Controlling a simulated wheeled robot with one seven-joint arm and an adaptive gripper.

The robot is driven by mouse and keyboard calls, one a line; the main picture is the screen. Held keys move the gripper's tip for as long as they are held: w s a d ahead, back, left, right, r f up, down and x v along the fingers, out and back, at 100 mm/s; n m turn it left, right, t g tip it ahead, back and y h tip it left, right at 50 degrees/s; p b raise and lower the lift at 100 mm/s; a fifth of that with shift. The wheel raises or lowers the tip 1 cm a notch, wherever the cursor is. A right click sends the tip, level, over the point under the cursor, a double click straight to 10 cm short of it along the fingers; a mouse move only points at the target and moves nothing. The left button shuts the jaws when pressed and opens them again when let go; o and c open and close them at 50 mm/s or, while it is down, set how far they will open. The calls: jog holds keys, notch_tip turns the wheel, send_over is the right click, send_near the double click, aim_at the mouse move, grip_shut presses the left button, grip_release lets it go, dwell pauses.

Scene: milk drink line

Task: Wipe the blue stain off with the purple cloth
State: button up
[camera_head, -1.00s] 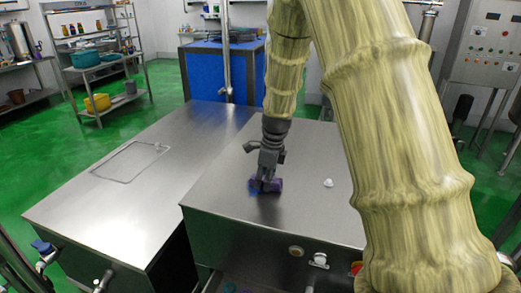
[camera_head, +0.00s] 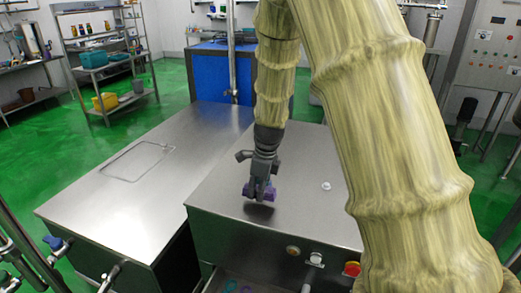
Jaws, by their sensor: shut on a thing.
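My gripper (camera_head: 260,186) points down over the right steel worktop (camera_head: 300,214) and is shut on the purple cloth (camera_head: 266,193). The cloth shows as a small bunched piece on both sides of the fingers. A dark shadow lies on the steel just in front of and below it, and the cloth looks slightly raised off the top. I see no clear blue stain on the bare steel around it. Any part of the stain behind or under the cloth and gripper is hidden.
A small white object (camera_head: 326,186) sits on the worktop right of my gripper. Knobs and a red button (camera_head: 352,269) are on the front face. A lower steel top (camera_head: 110,205) with a rectangular hatch is at left. My arm covers much of the right side.

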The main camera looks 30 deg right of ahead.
aim_at(256, 187)
jog(key=shift+r+p, duration=2.3)
jog(key=shift+r, duration=0.45)
